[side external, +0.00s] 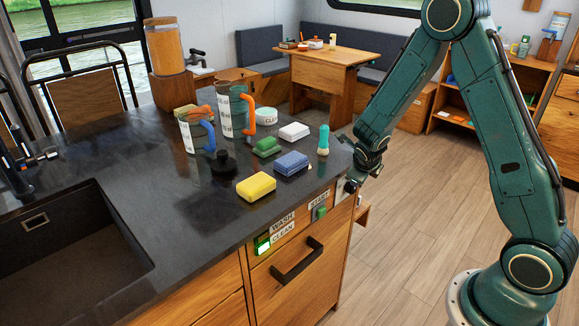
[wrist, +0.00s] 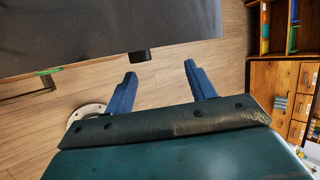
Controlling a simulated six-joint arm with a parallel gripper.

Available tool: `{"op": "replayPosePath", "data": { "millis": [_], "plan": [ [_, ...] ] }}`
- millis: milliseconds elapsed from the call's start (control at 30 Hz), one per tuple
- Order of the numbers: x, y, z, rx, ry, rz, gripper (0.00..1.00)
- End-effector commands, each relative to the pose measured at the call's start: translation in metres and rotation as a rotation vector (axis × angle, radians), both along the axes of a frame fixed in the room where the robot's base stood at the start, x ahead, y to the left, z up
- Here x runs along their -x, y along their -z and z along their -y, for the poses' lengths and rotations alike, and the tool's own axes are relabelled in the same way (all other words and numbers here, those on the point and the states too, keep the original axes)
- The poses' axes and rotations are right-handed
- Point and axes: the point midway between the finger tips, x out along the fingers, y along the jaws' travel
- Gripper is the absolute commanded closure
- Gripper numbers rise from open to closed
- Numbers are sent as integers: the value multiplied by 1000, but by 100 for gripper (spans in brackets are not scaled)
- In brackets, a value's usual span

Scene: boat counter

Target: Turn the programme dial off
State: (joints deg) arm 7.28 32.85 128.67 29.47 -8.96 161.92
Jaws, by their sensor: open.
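The programme dial (side external: 350,187) is a small dark knob on the right end of the counter's front panel, partly hidden by my gripper in the side view. Its pointer setting cannot be read. In the wrist view a black knob (wrist: 139,56) sticks out from the counter edge. My gripper (wrist: 160,70) has its two blue fingers apart and empty. The knob lies just beyond the fingertips, nearer the left finger, and looks apart from both. In the side view my gripper (side external: 363,172) is close beside the dial at the counter's right corner.
Left of the dial are a green START button (side external: 320,212), a lit WASH/CLEAN indicator (side external: 263,245) and a dark drawer handle (side external: 297,262). Sponges (side external: 256,186), mugs (side external: 236,112) and a teal-topped bottle (side external: 323,140) stand on the dark counter (side external: 190,240). Floor right of the counter is open.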

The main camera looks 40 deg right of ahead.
Motion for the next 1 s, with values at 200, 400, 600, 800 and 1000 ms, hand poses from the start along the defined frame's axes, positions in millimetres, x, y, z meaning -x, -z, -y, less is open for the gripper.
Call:
{"op": "replayPosePath", "data": {
  "millis": [200,400,600,800,1000],
  "plan": [
    [29,22,14,-170,0,-27,44],
    [51,32,18,-337,-15,-1,44],
    [67,29,18,-485,-35,82,44],
    [77,13,20,-598,-58,212,44],
    [82,-10,24,-661,-78,347,44]
  ]
}}
